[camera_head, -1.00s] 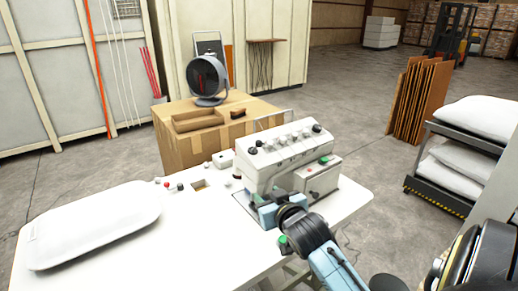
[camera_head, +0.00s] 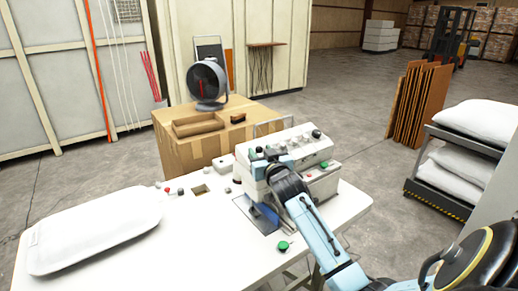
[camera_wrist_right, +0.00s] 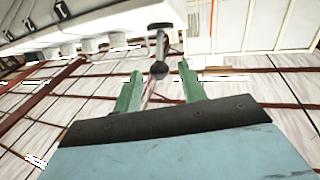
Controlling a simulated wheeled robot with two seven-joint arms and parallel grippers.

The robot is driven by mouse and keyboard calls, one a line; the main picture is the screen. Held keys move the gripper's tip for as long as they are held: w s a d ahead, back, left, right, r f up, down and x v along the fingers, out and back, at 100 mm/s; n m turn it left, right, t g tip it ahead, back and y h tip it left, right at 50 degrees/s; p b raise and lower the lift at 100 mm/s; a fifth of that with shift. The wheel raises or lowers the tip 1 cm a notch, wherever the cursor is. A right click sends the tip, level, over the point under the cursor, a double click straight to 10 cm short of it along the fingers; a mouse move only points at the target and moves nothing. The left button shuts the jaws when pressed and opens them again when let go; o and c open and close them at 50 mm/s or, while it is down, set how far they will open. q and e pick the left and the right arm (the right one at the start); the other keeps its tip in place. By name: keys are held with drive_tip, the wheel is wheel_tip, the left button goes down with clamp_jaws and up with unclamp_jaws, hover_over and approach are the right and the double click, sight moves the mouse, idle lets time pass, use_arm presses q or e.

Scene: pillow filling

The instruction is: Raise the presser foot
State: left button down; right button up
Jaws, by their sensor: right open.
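The white sewing machine (camera_head: 310,146) stands on the right part of the white table. My right gripper (camera_head: 268,162) is raised against the machine's front left end, near its top. In the right wrist view the gripper (camera_wrist_right: 161,72) has its two green fingers apart. The presser foot itself is hidden behind my wrist in the head view. A blue plate (camera_head: 263,216) lies at the machine's base. My left gripper is out of view.
A white pillow (camera_head: 95,229) lies on the left of the table (camera_head: 190,240). A green button (camera_head: 283,246) is at the front edge. Behind are a cardboard box (camera_head: 180,152) with a fan (camera_head: 207,80). A rack of pillows (camera_head: 455,165) stands at right.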

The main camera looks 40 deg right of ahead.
drive_tip(key=shift+x, duration=1.15)
clamp_jaws()
